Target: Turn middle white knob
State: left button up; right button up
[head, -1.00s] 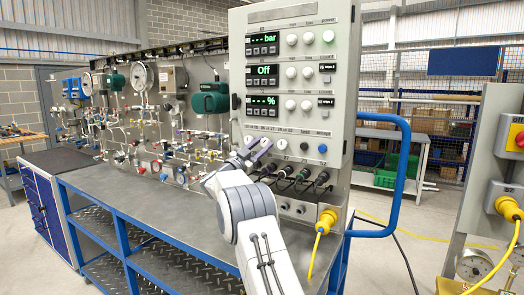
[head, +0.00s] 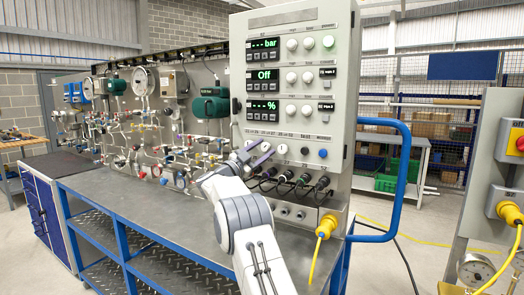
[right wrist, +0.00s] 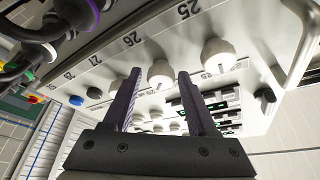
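The grey gauge panel (head: 340,100) stands upright and carries a lower row of knobs. In the right wrist view, a white knob (right wrist: 160,73) of that row sits between the two fingers of my right gripper (right wrist: 159,77); it looks like the middle white knob. The fingers are apart, one on each side of it, and I cannot tell whether they touch it. Another white knob (right wrist: 216,55) is to its right. In the head view my right gripper (head: 256,154) is at the lower row and hides part of it. My left gripper is not in view.
Black connectors with cables (head: 285,178) stick out just below the row. A blue button (head: 322,153) sits at the row's right. A blue rail (head: 400,180) stands right of the panel. The grey bench top (head: 140,205) is clear at the front.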

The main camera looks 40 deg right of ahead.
dwell(0.3)
jog(key=shift+a+f, duration=0.2)
jog(key=shift+a, duration=0.1)
jog(key=b+v, duration=0.4)
jog(key=v, duration=0.5)
jog(key=shift+a, duration=0.4)
jog(key=shift+s, duration=0.15)
